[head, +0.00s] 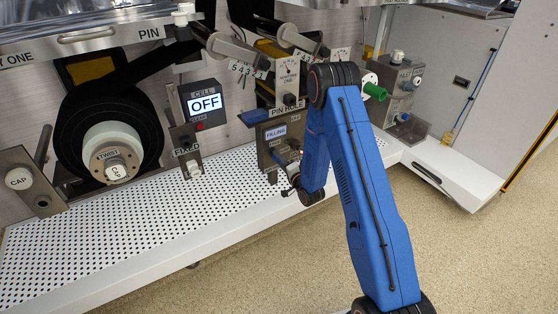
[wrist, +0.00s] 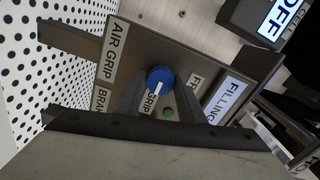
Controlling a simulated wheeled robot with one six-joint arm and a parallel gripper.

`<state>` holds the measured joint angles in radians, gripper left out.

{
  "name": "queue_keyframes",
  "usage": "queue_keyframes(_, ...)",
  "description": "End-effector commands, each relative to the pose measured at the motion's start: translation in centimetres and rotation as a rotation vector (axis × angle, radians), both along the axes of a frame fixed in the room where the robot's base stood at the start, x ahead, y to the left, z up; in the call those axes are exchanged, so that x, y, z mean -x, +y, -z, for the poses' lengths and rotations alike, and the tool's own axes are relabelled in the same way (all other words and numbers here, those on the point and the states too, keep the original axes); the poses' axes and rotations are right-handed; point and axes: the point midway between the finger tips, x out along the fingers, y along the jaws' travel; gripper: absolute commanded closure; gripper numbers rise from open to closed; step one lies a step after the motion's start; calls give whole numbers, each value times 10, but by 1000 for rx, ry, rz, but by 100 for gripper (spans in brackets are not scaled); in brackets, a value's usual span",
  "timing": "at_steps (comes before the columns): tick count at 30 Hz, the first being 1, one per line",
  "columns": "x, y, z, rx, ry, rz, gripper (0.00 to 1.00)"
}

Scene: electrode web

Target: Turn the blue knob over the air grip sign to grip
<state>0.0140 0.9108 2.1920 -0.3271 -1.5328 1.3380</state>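The blue knob (wrist: 160,77) sits on a grey metal panel in the wrist view, between the AIR GRIP sign (wrist: 115,50) and a green round part (wrist: 168,113). Its white pointer mark faces down the picture, toward the GRIP label (wrist: 150,103). A partly hidden label starting with FR (wrist: 193,80) is on the right. My gripper (wrist: 160,86) is open, with one dark finger on each side of the knob. I cannot tell whether the fingers touch it. In the head view my wrist hides much of this panel, below the FILLING display (head: 276,132).
A CELL display (head: 205,103) reading OFF stands left of the panel. A black roll (head: 110,130) is further left. A white perforated deck (head: 130,225) lies below. A grey box with a green cylinder (head: 375,91) is at right. A partly covered BRAKE-like sign (wrist: 100,100) is near the left finger.

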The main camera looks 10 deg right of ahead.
Motion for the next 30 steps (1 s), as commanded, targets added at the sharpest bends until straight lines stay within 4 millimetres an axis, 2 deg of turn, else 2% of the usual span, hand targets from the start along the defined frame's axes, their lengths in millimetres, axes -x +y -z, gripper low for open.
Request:
queue_keyframes(10, 0, 0, 0, 1, -1, 0, 50)
queue_keyframes(14, 6, -2, 0, 1, -1, 0, 50)
queue_keyframes(20, 35, -12, 0, 1, 2, 0, 50)
queue_keyframes(30, 100, -33, 1, 0, 2, 0, 50)
